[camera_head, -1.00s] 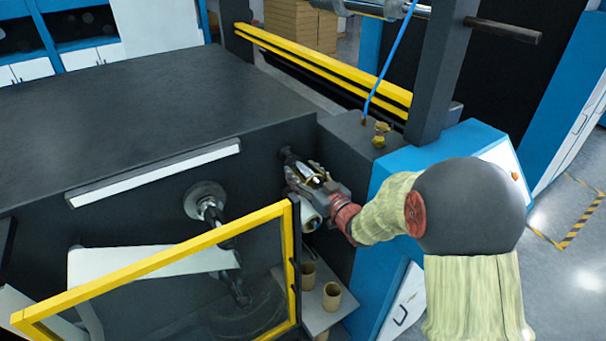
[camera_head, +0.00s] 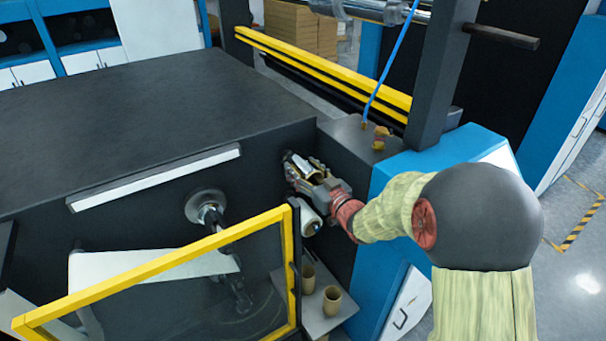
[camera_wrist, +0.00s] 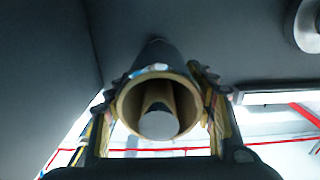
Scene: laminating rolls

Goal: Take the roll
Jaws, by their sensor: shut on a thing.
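A shiny silvery roll (camera_head: 301,166) is between the fingers of my gripper (camera_head: 307,173), in front of the dark machine face. In the wrist view the roll (camera_wrist: 158,103) shows end-on as a brown cardboard core with a dark outside. My gripper (camera_wrist: 160,110) is shut on it, with a finger against each side. A pale round end (camera_wrist: 159,124) shows inside the core, apparently of a shaft; I cannot tell how far the roll sits on it. The far end of the roll is hard to make out.
A white roller (camera_head: 310,217) lies just below my gripper. Cardboard cores (camera_head: 332,299) stand on a small shelf (camera_head: 345,307) lower down. A yellow-framed clear guard (camera_head: 291,262) stands to the left, and a blue cabinet (camera_head: 384,210) to the right.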

